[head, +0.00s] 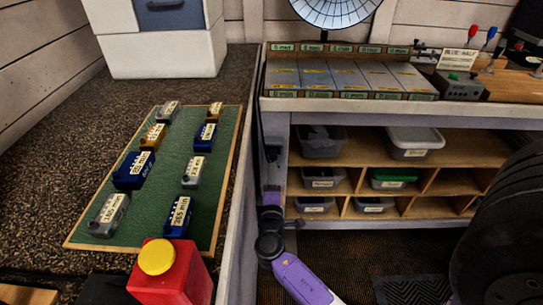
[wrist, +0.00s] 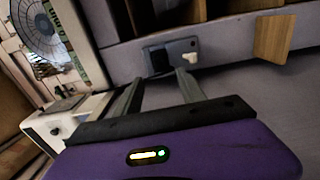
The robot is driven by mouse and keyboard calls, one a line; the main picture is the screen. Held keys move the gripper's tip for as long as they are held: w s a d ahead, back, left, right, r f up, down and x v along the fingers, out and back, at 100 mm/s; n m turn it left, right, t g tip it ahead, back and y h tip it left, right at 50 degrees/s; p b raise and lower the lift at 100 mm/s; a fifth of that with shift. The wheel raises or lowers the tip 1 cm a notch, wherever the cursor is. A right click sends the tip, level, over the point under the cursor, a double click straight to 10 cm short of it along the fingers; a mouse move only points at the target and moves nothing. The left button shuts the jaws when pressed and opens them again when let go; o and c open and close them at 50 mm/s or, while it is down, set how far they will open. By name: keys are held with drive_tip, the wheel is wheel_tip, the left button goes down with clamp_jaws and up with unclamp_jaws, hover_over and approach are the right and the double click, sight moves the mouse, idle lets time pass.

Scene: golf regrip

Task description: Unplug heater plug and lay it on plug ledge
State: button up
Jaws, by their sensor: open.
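A dark socket plate (wrist: 170,56) is on the grey panel ahead in the wrist view. It carries a black block (wrist: 159,60) at its left and a small white piece (wrist: 190,58) at its right. I cannot tell for sure which is the heater plug. A wooden block, possibly the plug ledge (wrist: 272,38), sticks out to the right. My gripper (wrist: 160,79) is open and empty, with its fingertips short of the plate. In the head view, my gripper (head: 272,156) is small and dark beside the bench's left end. The socket is not clear there.
A dish heater (head: 335,10) stands behind the bench and also shows at the left in the wrist view (wrist: 38,30). The bench (head: 400,108) has shelves with several bins below. A green board (head: 160,185) with labelled blocks lies on the left counter, near a red container (head: 175,280).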

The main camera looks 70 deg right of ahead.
sight(273, 160)
drive_tip(key=shift+b+x, duration=0.85)
drive_tip(key=shift+x, duration=3.7)
drive_tip(key=shift+b, duration=0.4)
clamp_jaws()
drive_tip(key=shift+a, duration=0.1)
drive_tip(key=shift+v, duration=2.95)
